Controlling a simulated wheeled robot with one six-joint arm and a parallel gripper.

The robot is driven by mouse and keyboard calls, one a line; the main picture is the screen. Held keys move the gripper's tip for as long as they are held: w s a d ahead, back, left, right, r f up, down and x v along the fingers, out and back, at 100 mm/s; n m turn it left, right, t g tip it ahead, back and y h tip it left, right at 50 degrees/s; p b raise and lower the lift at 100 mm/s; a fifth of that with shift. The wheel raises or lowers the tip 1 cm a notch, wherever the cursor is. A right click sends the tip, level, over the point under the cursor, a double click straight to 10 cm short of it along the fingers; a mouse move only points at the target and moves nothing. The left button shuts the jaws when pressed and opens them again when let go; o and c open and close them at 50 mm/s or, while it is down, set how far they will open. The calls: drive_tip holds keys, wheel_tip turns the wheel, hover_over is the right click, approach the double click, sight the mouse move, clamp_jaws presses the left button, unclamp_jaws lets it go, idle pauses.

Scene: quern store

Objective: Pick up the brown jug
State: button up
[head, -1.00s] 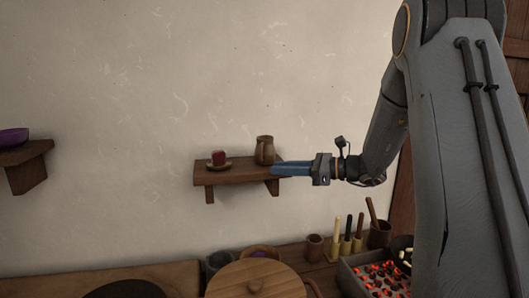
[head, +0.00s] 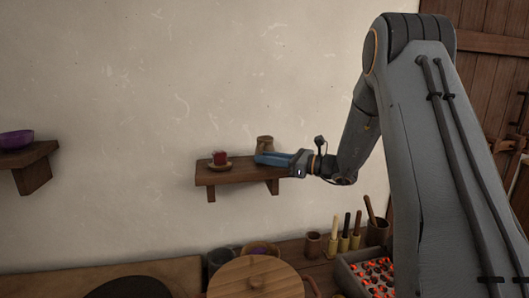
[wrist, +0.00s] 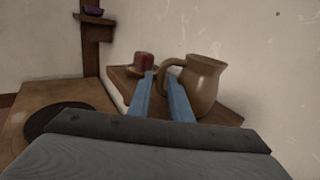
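The brown jug (head: 265,142) stands upright on the small wooden wall shelf (head: 232,178). In the head view my gripper (head: 258,159) covers the jug's lower part. In the wrist view the jug (wrist: 207,82) is just right of my gripper's right finger, with its handle toward the fingers. My gripper (wrist: 158,76) shows two blue fingers with a gap between them, open and empty. The jug's body is not between the fingers. I cannot tell whether the right finger touches the handle.
A red cup (head: 220,158) on a saucer (head: 221,167) stands left of the jug on the same shelf. A purple bowl (head: 16,139) sits on another shelf at left. Below are a round lid (head: 255,280), several upright tools and a tray of glowing coals (head: 372,275).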

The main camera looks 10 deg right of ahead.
clamp_jaws()
drive_tip(key=shift+r, duration=0.2)
